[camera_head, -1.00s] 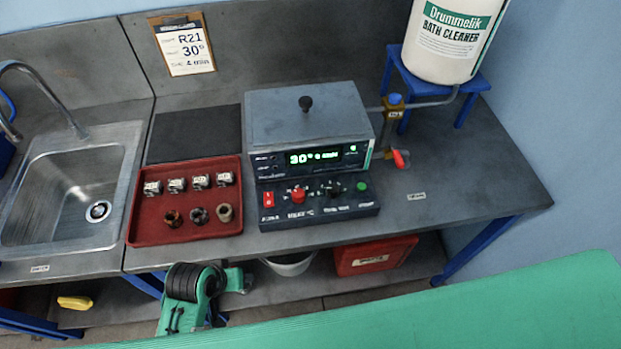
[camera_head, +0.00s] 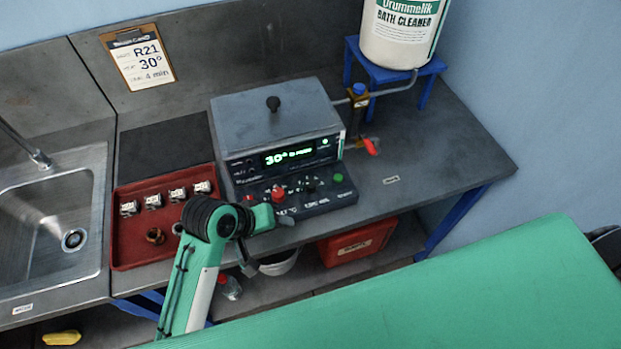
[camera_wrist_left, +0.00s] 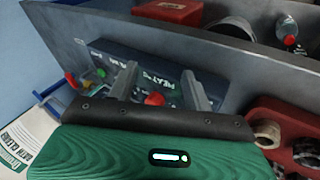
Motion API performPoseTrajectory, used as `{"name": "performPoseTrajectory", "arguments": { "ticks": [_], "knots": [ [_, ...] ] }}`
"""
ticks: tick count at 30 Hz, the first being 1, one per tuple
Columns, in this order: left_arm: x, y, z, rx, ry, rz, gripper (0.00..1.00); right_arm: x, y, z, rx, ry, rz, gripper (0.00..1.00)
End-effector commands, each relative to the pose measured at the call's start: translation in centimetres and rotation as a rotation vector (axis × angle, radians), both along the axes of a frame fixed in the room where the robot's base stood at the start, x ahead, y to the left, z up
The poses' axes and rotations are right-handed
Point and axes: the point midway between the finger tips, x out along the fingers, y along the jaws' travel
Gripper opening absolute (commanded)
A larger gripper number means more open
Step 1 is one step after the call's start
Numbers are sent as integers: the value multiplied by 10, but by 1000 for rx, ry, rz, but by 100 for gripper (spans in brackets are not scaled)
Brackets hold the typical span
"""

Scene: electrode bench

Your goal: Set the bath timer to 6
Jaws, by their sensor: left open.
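The bath (camera_head: 275,125) is a grey lidded box with a lit green display (camera_head: 288,155) reading 30° and a minutes figure too blurred to read. Its front panel carries a red knob (camera_head: 278,195), a black dial (camera_head: 311,186) to its right and a green button (camera_head: 338,177). My left gripper (camera_head: 284,219) is just in front of the panel, by its near edge. In the left wrist view my left gripper (camera_wrist_left: 158,86) is open, with the red knob (camera_wrist_left: 154,99) showing between its fingers and the HEAT label beyond. The black dial is not clear there. My right gripper is out of view.
A red tray (camera_head: 125,215) with several small parts lies left of the bath, beside the sink (camera_head: 45,225). A red-handled tap (camera_head: 370,146) and a cleaner drum (camera_head: 400,35) on a blue stand (camera_head: 430,68) are to the right. A card (camera_head: 137,58) reads R21, 30°, 4 min.

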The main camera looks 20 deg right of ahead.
Motion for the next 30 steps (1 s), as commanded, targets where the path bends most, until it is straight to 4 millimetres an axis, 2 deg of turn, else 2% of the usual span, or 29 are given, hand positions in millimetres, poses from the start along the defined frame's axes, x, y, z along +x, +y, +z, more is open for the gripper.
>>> {"name": "performPoseTrajectory", "arguments": {
  "ticks": [1, 6, 12, 15, 22, 30],
  "knots": [
    [7, -17, 10, -14, 10, -18, 51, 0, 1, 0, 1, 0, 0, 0],
    [16, -66, 36, -32, 80, -60, 51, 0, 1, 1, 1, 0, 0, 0],
    [22, -110, 61, 12, 164, -89, 51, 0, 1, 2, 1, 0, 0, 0],
    [24, -125, 70, 59, 203, -88, 51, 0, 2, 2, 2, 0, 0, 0],
    [35, -144, 87, 208, 272, -30, 51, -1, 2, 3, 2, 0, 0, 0],
    [65, -142, 106, 414, 304, 151, 51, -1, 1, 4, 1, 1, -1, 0]
  ]
}}
